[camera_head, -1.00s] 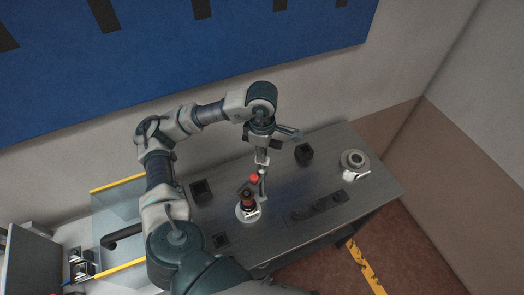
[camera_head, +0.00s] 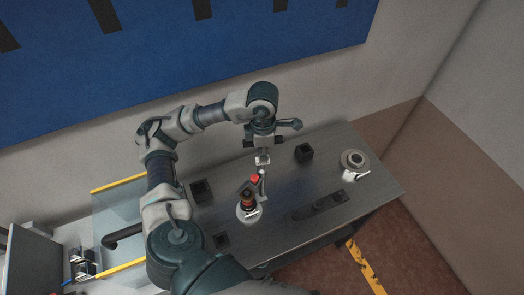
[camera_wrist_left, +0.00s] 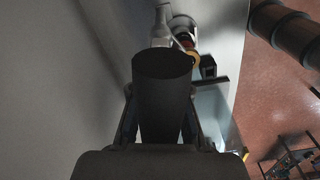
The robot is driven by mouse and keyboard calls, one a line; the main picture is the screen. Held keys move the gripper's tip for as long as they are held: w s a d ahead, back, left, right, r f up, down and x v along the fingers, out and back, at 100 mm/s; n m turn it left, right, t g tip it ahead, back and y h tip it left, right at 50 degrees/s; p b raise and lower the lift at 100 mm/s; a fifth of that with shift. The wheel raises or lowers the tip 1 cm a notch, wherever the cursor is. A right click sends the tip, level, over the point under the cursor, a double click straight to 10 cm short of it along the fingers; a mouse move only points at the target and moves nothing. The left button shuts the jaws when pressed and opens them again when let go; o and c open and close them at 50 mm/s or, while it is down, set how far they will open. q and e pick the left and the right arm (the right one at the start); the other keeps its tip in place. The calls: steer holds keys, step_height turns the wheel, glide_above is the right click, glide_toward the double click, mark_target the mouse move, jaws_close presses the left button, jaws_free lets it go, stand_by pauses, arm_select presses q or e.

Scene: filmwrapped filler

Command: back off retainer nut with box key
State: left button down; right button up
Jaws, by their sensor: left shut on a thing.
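My left gripper (camera_head: 262,162) points down over the table, above and slightly right of an upright assembly. In the left wrist view its fingers are shut on a dark round-ended piece (camera_wrist_left: 162,85), apparently the box key. Below it stands a dark and orange cylinder (camera_head: 248,201) on a white round base (camera_head: 246,215), with a red part (camera_head: 254,178) near its top. A thin grey rod shows close beside it. The retainer nut cannot be made out clearly, nor whether the key touches it. My right gripper is not in view.
The grey table (camera_head: 285,180) carries black open holders (camera_head: 201,191), (camera_head: 304,152) and a smaller one (camera_head: 221,240). A dark strip (camera_head: 320,206) lies at the front. A grey ring-shaped part (camera_head: 354,159) sits at the right. A wall stands behind.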

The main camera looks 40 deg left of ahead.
arm_select(q)
steer(key=n, duration=0.2)
steer(key=shift+n, duration=0.3)
steer(key=shift+n, duration=0.5)
steer(key=shift+m, duration=0.4)
step_height(320, 180, up, 6)
steer(key=p, duration=0.5)
steer(key=shift+r+p, duration=0.1)
steer(key=shift+p, duration=0.3)
